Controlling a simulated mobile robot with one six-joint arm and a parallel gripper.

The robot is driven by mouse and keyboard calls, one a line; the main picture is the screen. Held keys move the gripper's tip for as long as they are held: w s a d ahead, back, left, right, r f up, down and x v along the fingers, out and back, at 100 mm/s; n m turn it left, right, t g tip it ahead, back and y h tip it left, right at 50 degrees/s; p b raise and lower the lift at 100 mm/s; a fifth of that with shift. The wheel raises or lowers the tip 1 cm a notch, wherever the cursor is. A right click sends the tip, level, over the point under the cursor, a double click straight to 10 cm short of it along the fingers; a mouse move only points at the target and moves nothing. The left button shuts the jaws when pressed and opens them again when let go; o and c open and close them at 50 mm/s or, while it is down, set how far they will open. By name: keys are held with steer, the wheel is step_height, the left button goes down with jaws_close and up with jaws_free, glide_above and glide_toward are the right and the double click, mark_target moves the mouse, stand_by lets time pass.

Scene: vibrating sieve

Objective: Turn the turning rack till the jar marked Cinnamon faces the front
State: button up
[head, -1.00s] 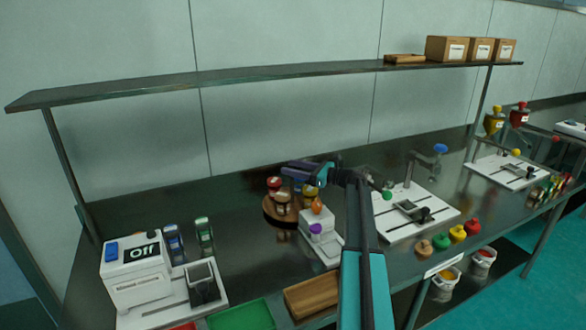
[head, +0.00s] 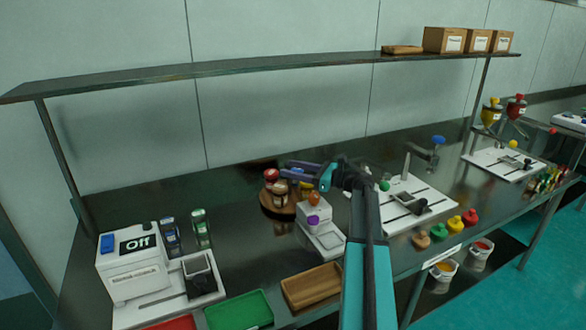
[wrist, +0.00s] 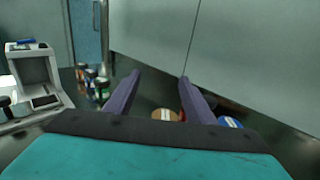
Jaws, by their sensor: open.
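The turning rack (head: 266,207) is a round brown wooden disc on the dark bench, left of a small white device. A red-topped jar (head: 271,175) and a brown-topped jar (head: 281,188) stand on it; other jars are partly hidden behind my gripper. The labels are too small to read, so I cannot tell which jar is Cinnamon. My gripper (head: 284,170) is open and empty, its purple fingers pointing left over the rack's jars. In the wrist view, a tan lid (wrist: 165,115) shows between the fingers and a blue lid (wrist: 231,122) beyond the right finger.
The white device (head: 314,217) with orange and purple knobs stands close to the right of the rack. A white "Off" box (head: 130,275) and small bottles (head: 200,228) are at left. A long shelf (head: 250,68) runs above. Bare bench lies left of the rack.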

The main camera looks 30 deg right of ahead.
steer(key=shift+s+a+r, duration=0.1)
steer(key=shift+s+a, duration=0.2)
steer(key=shift+s, duration=0.35)
steer(key=shift+s+a, duration=0.3)
steer(key=shift+s, duration=0.3)
steer(key=shift+c, duration=0.2)
